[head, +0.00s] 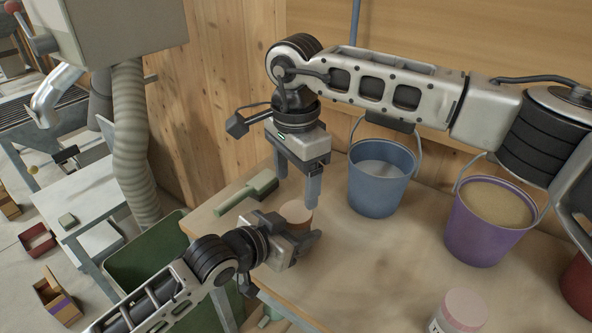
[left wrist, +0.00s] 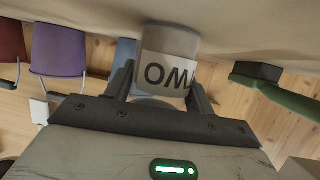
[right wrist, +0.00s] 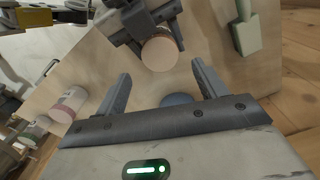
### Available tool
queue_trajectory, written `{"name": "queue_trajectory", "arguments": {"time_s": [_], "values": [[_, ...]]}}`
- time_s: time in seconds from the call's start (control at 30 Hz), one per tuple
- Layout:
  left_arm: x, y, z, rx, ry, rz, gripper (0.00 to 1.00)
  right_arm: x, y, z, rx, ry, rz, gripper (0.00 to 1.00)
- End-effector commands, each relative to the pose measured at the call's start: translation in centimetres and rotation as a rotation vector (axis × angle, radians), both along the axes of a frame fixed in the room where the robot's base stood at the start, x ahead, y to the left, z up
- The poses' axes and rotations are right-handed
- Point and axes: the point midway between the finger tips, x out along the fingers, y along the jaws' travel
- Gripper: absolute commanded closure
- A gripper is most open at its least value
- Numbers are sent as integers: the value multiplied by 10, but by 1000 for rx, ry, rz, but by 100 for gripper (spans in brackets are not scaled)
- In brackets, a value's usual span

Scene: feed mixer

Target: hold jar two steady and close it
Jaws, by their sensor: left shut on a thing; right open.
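A jar (head: 296,211) with a tan round top stands on the table; its label shows upside down in the left wrist view (left wrist: 168,72), where the letters fit part of "TWO". My left gripper (head: 300,240) is shut around its side. My right gripper (head: 297,190) is open above the jar, fingers pointing down, holding nothing. In the right wrist view the jar top (right wrist: 160,54) lies beyond the open fingers (right wrist: 160,85). I cannot tell whether the top is a tight or loose lid.
A second jar with a pink lid (head: 460,308) stands at the near right. A blue bucket (head: 378,190) and a purple bucket (head: 485,235) stand behind and to the right. A green-handled tool (head: 248,190) lies left of the jar. Bare table lies between the two jars.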

Motion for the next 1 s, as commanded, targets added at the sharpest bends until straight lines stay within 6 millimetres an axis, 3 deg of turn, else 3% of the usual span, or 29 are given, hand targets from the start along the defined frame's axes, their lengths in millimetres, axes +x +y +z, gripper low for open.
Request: {"name": "queue_trajectory", "arguments": {"time_s": [0.2, 0.4, 0.83, 1.0], "values": [[-1, 0, -1, 0, 2, -1, 100, 0, 0, 11, 2, 2, 468, 29], [-1, 0, -1, 0, 2, -1, 100, 0, 0, 16, 1, 2, 705, 29], [-1, 0, -1, 0, 2, -1, 100, 0, 0, 17, 1, 2, 753, 29], [-1, 0, -1, 0, 2, -1, 100, 0, 0, 3, 2, 4, 752, 29]]}}
